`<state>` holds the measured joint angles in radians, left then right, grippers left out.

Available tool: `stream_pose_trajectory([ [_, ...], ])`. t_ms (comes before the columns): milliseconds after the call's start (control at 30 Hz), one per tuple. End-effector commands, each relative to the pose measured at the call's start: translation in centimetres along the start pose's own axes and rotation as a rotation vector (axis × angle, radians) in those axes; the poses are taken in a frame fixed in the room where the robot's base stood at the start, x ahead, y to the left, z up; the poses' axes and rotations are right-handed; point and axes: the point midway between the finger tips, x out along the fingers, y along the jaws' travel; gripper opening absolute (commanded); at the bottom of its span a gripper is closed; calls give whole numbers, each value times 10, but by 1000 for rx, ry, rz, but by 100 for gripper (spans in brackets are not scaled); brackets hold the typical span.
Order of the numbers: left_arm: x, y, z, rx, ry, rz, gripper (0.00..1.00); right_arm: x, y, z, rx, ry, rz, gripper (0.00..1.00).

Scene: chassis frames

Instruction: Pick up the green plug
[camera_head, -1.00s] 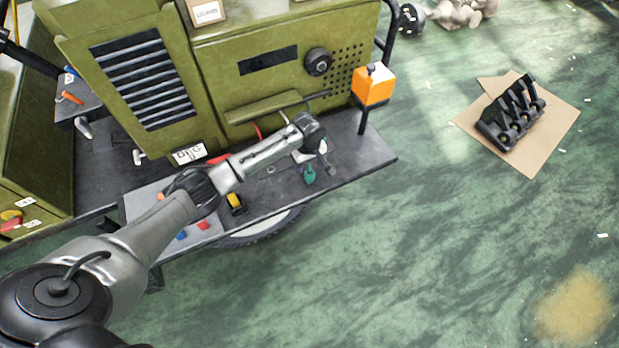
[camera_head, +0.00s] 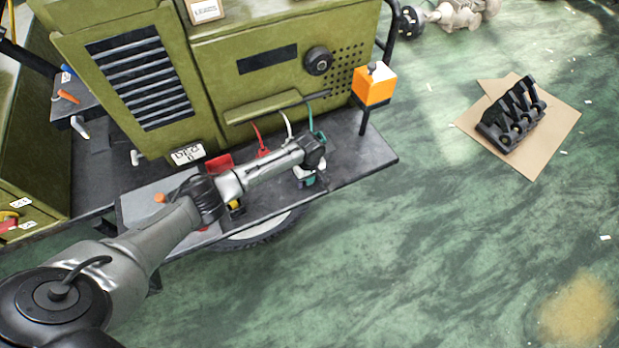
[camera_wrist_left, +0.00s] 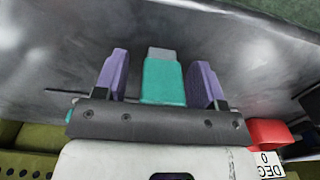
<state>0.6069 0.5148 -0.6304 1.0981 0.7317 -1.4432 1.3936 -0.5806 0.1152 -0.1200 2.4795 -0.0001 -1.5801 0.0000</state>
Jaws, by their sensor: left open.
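The green plug (camera_wrist_left: 163,82) shows in the left wrist view as a teal block with a grey tip, in front of the grey shelf surface. It sits between the two purple fingers of my left gripper (camera_wrist_left: 160,65), with a visible gap on each side. The fingers are open and do not appear to touch it. In the head view my left gripper (camera_head: 309,179) is low over the right part of the dark shelf (camera_head: 362,160), and its wrist covers most of the plug. My right gripper is in neither view.
The olive machine (camera_head: 215,75) rises behind the shelf, with red, white and green cables (camera_head: 318,130) hanging from its front. An orange-and-white box (camera_head: 373,87) stands on a post at the right. A yellow plug (camera_head: 235,206) lies partly under my arm. A black bracket (camera_head: 511,118) lies on cardboard on the floor.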

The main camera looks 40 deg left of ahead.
Motion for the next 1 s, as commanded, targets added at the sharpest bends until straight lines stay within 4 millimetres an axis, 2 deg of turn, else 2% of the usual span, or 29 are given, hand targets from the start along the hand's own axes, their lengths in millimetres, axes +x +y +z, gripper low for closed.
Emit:
stream_pose_trajectory([
  [67, 0, 0, 0, 0, 0, 0, 64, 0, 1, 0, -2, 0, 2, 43],
  [633, 0, 0, 0, 0, 0, 0, 10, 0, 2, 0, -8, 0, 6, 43],
  [1000, -6, 0, 0, 0, 0, 1, 10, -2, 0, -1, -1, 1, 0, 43],
])
